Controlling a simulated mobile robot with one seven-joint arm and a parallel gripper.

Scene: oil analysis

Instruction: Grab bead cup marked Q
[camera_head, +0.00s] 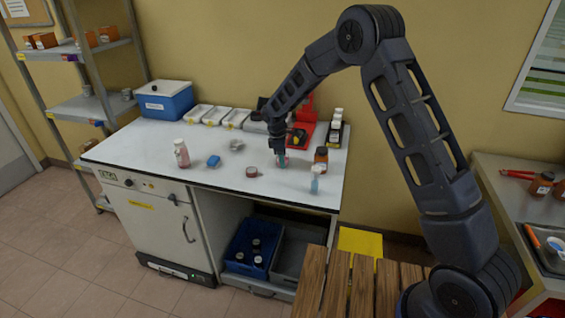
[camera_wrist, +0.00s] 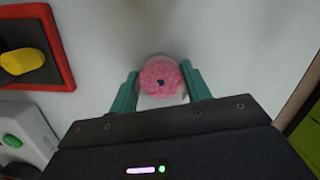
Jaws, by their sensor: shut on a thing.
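A small clear cup of pink beads (camera_wrist: 160,76) stands between the two green fingertips of my gripper (camera_wrist: 160,90) in the wrist view. A small dark spot shows in the middle of the beads. My gripper is shut on this cup, with a finger on each side of it. In the head view my gripper (camera_head: 281,156) reaches down to the white bench top (camera_head: 215,170), and the cup there is small and mostly hidden. The letter on the cup cannot be read in either view.
A brown bottle (camera_head: 321,158) and a spray bottle (camera_head: 314,180) stand close to my gripper. A round tin (camera_head: 251,172), a blue item (camera_head: 213,161) and a pink-filled bottle (camera_head: 181,153) are further left.

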